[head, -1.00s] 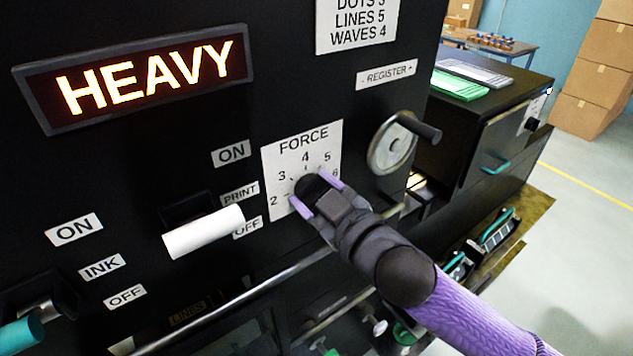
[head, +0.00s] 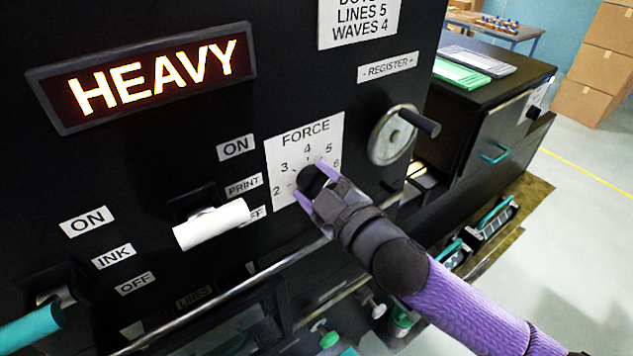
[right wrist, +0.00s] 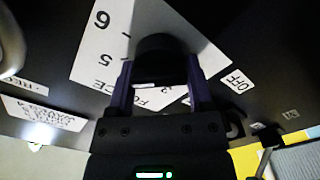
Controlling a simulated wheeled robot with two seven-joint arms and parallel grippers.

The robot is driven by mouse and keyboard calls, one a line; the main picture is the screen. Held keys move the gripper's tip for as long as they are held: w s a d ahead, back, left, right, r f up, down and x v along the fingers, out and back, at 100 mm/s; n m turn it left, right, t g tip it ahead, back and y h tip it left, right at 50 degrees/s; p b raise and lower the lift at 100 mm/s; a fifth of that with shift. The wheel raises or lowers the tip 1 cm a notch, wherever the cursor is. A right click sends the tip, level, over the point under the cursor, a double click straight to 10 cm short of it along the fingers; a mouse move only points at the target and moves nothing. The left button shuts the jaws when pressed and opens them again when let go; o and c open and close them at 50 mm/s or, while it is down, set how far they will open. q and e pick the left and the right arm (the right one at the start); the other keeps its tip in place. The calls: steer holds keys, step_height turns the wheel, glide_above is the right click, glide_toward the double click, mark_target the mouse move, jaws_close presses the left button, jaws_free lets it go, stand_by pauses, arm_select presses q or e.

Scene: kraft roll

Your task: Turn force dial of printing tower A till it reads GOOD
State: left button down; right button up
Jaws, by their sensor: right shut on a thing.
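The black force dial (head: 311,181) sits on a white plate (head: 284,149) marked FORCE, with numbers around it. My right gripper (head: 316,184) is shut on the dial, one finger on each side. In the right wrist view the dial (right wrist: 160,48) shows between the two purple fingers of my right gripper (right wrist: 158,85). The dial's pointer is hidden, so its setting cannot be read. The lit display (head: 150,78) at the upper left reads HEAVY. My left gripper is not in view.
A white print lever (head: 211,225) stands left of the dial, and a teal ink lever (head: 32,327) is at the lower left. A register handwheel (head: 392,137) is close on the right. A metal rail (head: 255,291) runs below.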

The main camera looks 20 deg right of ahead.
steer(key=o, duration=1.3)
steer(key=shift+c, duration=0.2)
steer(key=b+v, duration=0.1)
steer(key=v, duration=0.9)
